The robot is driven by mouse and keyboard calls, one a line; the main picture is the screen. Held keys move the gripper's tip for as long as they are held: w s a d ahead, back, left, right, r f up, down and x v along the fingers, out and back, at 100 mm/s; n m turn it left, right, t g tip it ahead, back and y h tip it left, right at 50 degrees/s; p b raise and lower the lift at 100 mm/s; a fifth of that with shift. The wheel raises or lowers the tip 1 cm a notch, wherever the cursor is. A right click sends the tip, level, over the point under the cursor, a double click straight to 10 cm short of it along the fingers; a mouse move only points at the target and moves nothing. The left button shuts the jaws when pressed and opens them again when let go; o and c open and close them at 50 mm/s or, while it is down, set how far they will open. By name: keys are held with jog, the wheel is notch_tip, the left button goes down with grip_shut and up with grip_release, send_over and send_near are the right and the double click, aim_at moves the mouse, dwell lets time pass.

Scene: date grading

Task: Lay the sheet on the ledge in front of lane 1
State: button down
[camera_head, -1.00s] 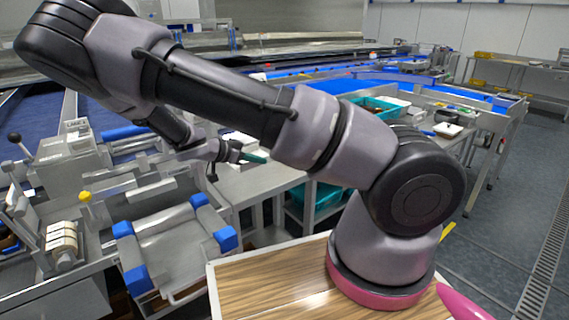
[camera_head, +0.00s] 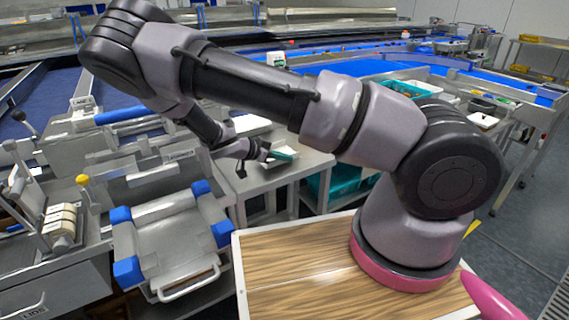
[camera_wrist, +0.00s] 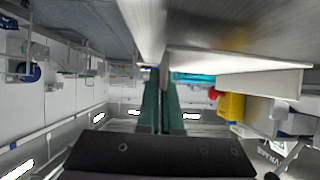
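My gripper (camera_head: 283,154) is above the grey bench (camera_head: 276,175) in the middle of the head view, its teal fingers pointing right. In the wrist view the two fingers (camera_wrist: 162,105) lie nearly parallel with a narrow gap between them. Whether anything thin is between them cannot be made out. A flat white item (camera_wrist: 250,84) with a pale top is just right of the fingertips in the wrist view. I cannot tell whether it is the sheet.
A metal tray frame with blue corners (camera_head: 170,250) stands at left front. A station with a yellow knob (camera_head: 82,179) and cream rolls (camera_head: 60,222) is beside it. Teal bins (camera_head: 342,181) are under the bench. My arm hides part of the bench.

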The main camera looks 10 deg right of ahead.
jog(key=shift+f, duration=1.15)
jog(key=shift+f, duration=0.15)
jog(key=c, duration=1.1)
grip_release()
jog(key=shift+a+r, duration=0.15)
jog(key=shift+r, duration=0.1)
jog(key=v, duration=1.2)
jog(key=shift+f, duration=0.1)
